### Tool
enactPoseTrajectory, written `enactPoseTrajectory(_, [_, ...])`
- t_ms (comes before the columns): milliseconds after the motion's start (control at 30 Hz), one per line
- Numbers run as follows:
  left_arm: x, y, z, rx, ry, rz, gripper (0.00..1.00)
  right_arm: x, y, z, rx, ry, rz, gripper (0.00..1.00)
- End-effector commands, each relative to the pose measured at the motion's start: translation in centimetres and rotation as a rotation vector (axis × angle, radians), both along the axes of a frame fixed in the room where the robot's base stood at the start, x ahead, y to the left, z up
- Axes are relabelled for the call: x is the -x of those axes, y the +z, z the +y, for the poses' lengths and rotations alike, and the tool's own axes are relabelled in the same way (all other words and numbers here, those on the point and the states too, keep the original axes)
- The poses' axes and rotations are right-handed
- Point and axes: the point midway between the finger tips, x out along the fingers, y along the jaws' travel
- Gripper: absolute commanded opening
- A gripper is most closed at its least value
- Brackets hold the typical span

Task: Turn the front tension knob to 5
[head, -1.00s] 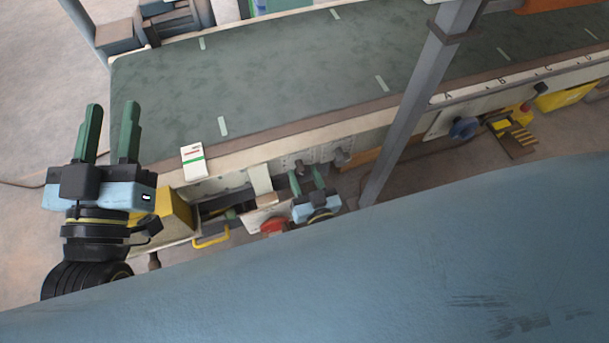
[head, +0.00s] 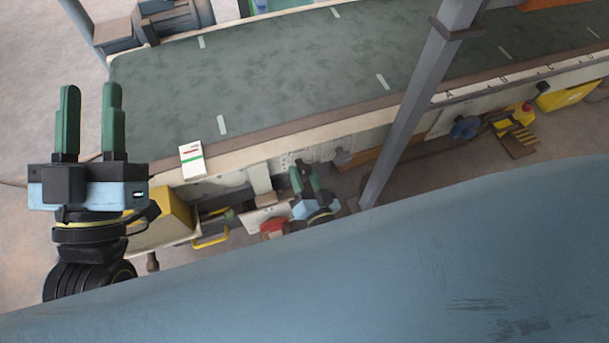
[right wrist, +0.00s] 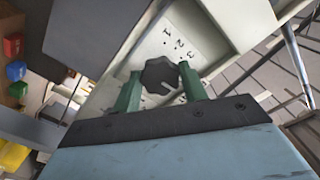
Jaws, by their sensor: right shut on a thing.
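The dark lobed knob (right wrist: 160,75) sits on a pale panel with printed numbers, of which 1, 2 and 3 show beside it. My right gripper (right wrist: 158,82) is shut on this knob, one green finger on each side. The knob's lower part and the numbers there are partly hidden, and I cannot read its setting. In the head view my right gripper (head: 306,180) is low at the machine's side panel. My left gripper (head: 87,120) is open and empty, raised at the left with its fingers pointing up.
Another grey knob (head: 342,158) is just right of my right gripper. A red button (head: 272,226) and a yellow handle (head: 212,238) are to its left. A grey post (head: 415,95) stands to the right. A white-green box (head: 192,160) lies on the belt's edge.

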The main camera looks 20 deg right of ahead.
Motion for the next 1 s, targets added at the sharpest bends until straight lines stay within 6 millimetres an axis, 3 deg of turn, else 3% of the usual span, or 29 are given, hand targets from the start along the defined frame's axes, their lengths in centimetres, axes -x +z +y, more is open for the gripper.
enactPoseTrajectory(567, [0.04,0.04,0.01,0.003,0.0,-0.011,0.36,-0.02,0.01,0.01,-0.049,-0.001,0.002,0.2])
enactPoseTrajectory(600, [0.04,0.04,0.01,0.003,0.0,-0.011,0.36,-0.02,0.01,0.01,-0.049,-0.001,0.002,0.44])
enactPoseTrajectory(767, [0.04,0.04,0.02,0.003,0.0,-0.011,0.36,-0.02,0.01,0.0,-0.048,-0.001,0.002,0.64])
enactPoseTrajectory(1000, [0.04,0.04,0.02,0.004,0.001,-0.01,0.36,-0.01,0.01,0.02,-0.048,0.0,0.002,0.64])
